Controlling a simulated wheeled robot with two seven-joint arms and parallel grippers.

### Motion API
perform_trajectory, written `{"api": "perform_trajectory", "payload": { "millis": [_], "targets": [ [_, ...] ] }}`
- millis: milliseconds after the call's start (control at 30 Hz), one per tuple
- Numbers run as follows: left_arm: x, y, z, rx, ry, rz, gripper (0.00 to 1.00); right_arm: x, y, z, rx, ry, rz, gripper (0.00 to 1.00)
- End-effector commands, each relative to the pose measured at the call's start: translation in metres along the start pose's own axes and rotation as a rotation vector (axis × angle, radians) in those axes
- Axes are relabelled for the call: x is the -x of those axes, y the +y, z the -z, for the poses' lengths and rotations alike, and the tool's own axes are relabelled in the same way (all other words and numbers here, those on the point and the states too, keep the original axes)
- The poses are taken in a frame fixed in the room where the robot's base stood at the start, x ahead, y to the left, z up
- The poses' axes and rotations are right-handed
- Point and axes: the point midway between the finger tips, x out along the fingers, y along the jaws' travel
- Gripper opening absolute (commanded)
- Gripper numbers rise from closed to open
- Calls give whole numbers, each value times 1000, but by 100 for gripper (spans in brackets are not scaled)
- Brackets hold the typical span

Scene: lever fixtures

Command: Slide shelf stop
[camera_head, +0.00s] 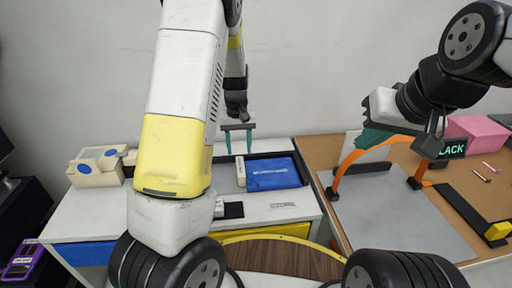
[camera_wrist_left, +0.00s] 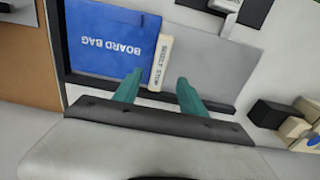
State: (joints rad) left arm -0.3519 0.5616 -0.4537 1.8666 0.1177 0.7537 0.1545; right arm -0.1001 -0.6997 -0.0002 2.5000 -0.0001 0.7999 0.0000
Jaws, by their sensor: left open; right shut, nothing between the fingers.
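The shelf stop (camera_head: 241,171) is a slim off-white block standing against the left edge of the blue board bag (camera_head: 273,174) in a dark-edged tray on the white cabinet. In the left wrist view the shelf stop (camera_wrist_left: 161,62) shows its lettering, with the board bag (camera_wrist_left: 112,38) touching or nearly touching it. My left gripper (camera_head: 239,141) is open, its teal fingers pointing down above the stop. In the left wrist view the stop's near end lies between the fingertips (camera_wrist_left: 158,82), apparently beyond them. My right gripper (camera_head: 368,141) is shut and empty by the orange arch.
A grey panel (camera_wrist_left: 215,62) lies on the stop's other side. Beige boxes (camera_head: 97,166) stand on the cabinet's left. On the right, a brown desk holds a grey mat (camera_head: 400,225), an orange arch (camera_head: 340,174), a dark lettered sign (camera_head: 453,149) and a pink box (camera_head: 478,132).

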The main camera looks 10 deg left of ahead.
Motion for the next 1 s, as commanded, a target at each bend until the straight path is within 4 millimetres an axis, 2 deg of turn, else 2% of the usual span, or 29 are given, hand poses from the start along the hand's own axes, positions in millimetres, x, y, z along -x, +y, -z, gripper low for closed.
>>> {"api": "perform_trajectory", "payload": {
  "millis": [167,400,533,700,933,1000],
  "targets": [
    [-18,-1,1,2,-5,8,49,0,0,0,0,0,0,0],
    [-57,-1,0,2,-6,8,49,0,0,0,0,0,0,0],
    [-72,-2,0,2,-5,7,49,0,0,0,0,0,0,0],
    [-80,-1,1,2,-2,6,49,0,0,0,0,0,0,0],
    [-81,-1,1,1,-2,5,49,0,0,0,0,0,0,0],
    [-81,-1,1,1,-2,5,35,0,0,0,0,0,0,0]
  ]
}}
